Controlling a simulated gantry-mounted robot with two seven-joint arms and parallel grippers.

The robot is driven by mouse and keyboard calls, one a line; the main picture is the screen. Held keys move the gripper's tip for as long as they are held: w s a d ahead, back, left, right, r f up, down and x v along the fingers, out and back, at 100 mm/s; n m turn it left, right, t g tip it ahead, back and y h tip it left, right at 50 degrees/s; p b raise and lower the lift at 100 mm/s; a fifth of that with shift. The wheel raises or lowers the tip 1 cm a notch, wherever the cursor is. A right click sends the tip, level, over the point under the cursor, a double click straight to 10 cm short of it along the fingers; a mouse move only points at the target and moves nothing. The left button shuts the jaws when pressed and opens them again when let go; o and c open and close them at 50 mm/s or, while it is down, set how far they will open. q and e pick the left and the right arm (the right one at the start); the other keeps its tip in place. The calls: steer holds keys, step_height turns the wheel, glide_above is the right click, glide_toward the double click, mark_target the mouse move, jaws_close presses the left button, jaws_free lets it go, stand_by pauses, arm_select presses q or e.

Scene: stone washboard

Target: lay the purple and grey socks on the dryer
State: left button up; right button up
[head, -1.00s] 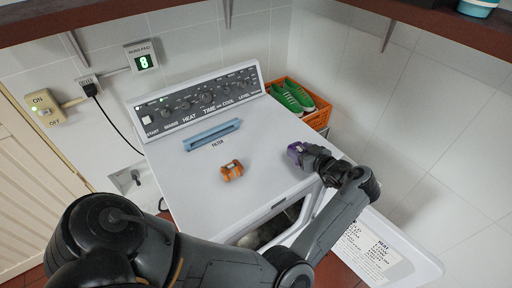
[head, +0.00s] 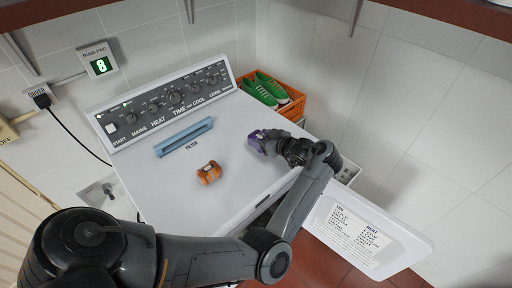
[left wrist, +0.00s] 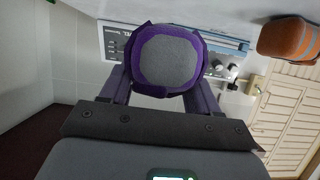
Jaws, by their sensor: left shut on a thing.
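My left gripper (head: 266,141) is shut on the rolled purple and grey socks (head: 256,138), over the right part of the white dryer's top (head: 235,158). I cannot tell whether the socks touch the top. In the left wrist view the bundle (left wrist: 168,62) sits between the two fingers, a grey round face with a purple border, and the dryer's control panel (left wrist: 115,42) is behind it. My right gripper is not in view.
An orange sock bundle (head: 209,173) lies on the dryer top, left of the held socks. A blue filter handle (head: 185,137) is behind it. An orange crate (head: 291,108) with green shoes (head: 268,88) stands beyond the dryer's right side. The dryer's door (head: 365,228) hangs open at the front.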

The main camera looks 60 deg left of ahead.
arm_select(q)
steer(key=shift+s+a+f, duration=0.2)
steer(key=shift+a+f, duration=0.25)
steer(key=shift+a, duration=0.15)
steer(key=shift+s+a+f, duration=0.15)
steer(key=shift+a+f, duration=0.25)
steer(key=shift+a, duration=0.15)
steer(key=shift+f+b, duration=0.35)
steer(key=shift+f, duration=1.55)
steer(key=shift+f, duration=0.15)
steer(key=o, duration=1.1)
steer(key=shift+c, duration=0.2)
steer(key=shift+d+r, duration=0.1)
steer(key=shift+r, duration=0.15)
steer(key=p+v, duration=0.4)
steer(key=v, duration=0.6)
steer(key=shift+w+d+r, duration=0.1)
steer(key=shift+w, duration=0.05)
steer(key=shift+w+d+r+p, duration=0.1)
steer(key=shift+d+r+p, duration=0.1)
steer(key=shift+d+p, duration=0.35)
